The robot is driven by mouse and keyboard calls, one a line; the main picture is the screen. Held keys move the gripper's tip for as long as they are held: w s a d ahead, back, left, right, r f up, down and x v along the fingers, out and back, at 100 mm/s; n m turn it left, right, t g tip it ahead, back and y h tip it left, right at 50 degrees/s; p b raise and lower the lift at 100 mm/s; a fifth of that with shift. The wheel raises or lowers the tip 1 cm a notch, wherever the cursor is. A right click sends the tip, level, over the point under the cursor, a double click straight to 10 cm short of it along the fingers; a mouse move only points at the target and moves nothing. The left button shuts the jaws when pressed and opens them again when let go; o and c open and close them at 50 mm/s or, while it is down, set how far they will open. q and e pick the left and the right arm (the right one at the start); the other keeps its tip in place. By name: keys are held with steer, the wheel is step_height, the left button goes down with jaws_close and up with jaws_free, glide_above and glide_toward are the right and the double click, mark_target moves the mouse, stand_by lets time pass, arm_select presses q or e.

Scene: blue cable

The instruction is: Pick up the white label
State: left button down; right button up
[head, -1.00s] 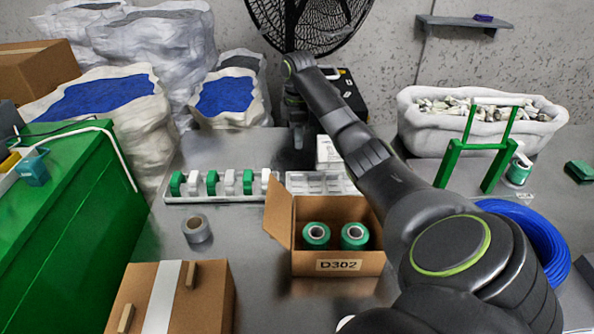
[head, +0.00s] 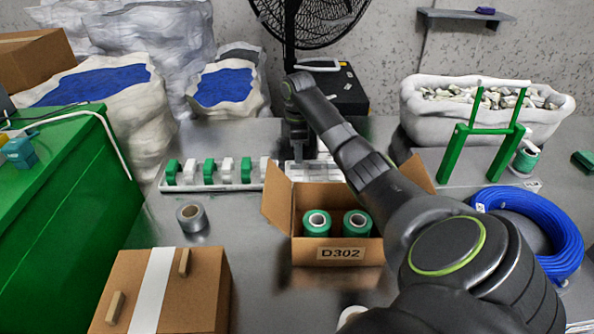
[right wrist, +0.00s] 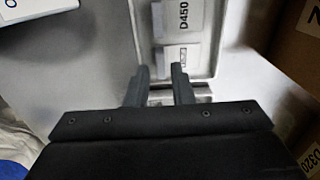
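A light tray (right wrist: 208,55) holds white labels in the right wrist view. One label (right wrist: 182,18) reads D450, and a plainer white label (right wrist: 176,58) lies below it, close to my fingertips. My right gripper (right wrist: 160,70) is open, its two fingers apart at the tray. Pale and dark edges show between the fingers; I cannot tell whether they touch a label. In the head view my right gripper (head: 299,158) reaches down at the tray (head: 312,173) behind the open carton, and my arm hides part of the tray. My left gripper is out of view.
A rack of green and white pieces (head: 215,185) stands left. Grey tape (head: 192,217), a closed box (head: 165,290) and blue cable (head: 560,235) lie around.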

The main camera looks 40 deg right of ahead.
steer(key=shift+f, duration=1.55)
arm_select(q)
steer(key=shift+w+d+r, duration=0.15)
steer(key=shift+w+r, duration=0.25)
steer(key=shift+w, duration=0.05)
arm_select(e)
steer(key=shift+c, duration=0.4)
jaws_close()
steer(key=shift+r, duration=0.15)
